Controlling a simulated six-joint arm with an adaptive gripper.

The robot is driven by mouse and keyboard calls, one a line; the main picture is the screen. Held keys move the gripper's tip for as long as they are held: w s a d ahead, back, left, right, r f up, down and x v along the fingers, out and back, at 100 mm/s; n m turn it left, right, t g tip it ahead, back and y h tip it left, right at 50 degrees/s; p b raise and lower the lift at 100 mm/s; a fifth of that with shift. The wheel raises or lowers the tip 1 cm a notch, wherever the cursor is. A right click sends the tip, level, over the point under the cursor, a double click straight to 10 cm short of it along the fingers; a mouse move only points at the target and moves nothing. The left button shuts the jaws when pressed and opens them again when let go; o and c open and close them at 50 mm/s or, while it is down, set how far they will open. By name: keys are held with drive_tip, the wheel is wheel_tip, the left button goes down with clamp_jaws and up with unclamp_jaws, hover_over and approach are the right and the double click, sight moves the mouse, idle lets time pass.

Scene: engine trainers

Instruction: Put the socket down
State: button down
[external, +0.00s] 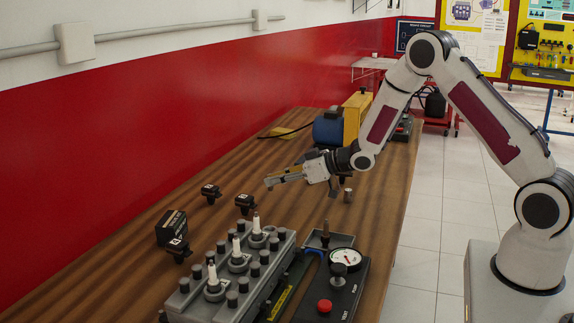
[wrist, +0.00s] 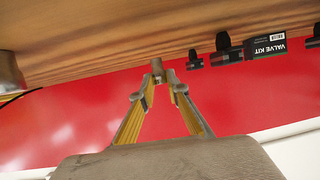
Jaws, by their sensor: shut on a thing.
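My gripper (external: 270,182) reaches out low over the wooden table from the right, its fingers pointing left. In the wrist view its yellow-sided fingers (wrist: 159,87) converge on a small grey piece (wrist: 157,67), which looks like the socket. The gripper is shut on it. In the external view the held piece is too small to make out clearly. A small metallic cylinder (external: 348,194) stands on the table to the right of the gripper; I cannot tell exactly what it is.
A grey engine block with white spark plugs (external: 238,258), a gauge box with a red button (external: 336,290) and a tray (external: 341,240) are in front. Small black parts (external: 211,193) and a black valve kit box (wrist: 265,46) stand left. A blue motor (external: 328,128) is behind.

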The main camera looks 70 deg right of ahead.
drive_tip(key=shift+f, duration=1.15)
drive_tip(key=shift+f, duration=0.15)
drive_tip(key=c, duration=2)
unclamp_jaws()
drive_tip(key=shift+o, duration=0.2)
drive_tip(key=shift+r, duration=0.2)
drive_tip(key=shift+v, duration=6)
